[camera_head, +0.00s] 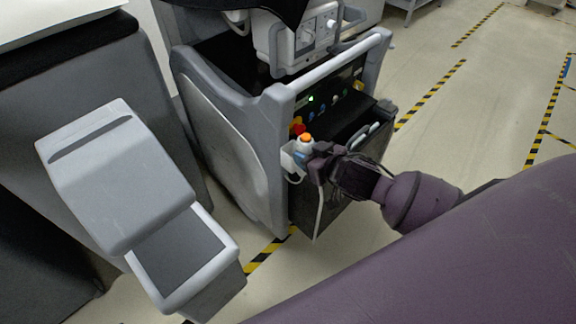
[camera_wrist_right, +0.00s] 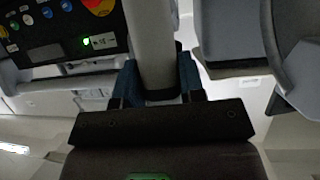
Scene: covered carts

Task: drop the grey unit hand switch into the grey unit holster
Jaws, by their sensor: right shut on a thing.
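The grey unit (camera_head: 235,140) is a grey wheeled cart with a dark front panel in the head view. The hand switch (camera_head: 305,148) is a pale handle with an orange top, upright at the cart's front left corner. My right gripper (camera_head: 318,163) is shut on it from the right. In the right wrist view the pale shaft of the hand switch (camera_wrist_right: 154,45) stands between the blue-grey fingers of the right gripper (camera_wrist_right: 158,85). A small white holster (camera_head: 289,160) shows just left of the switch, partly hidden. I cannot tell whether the switch is inside or beside it. My left gripper is out of view.
The panel with a green light (camera_head: 311,98) and a red knob (camera_head: 298,130) is close behind the switch. A light cable (camera_head: 319,212) hangs below. A grey box-like housing (camera_head: 120,185) stands at the left front. Open floor (camera_head: 470,120) lies to the right.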

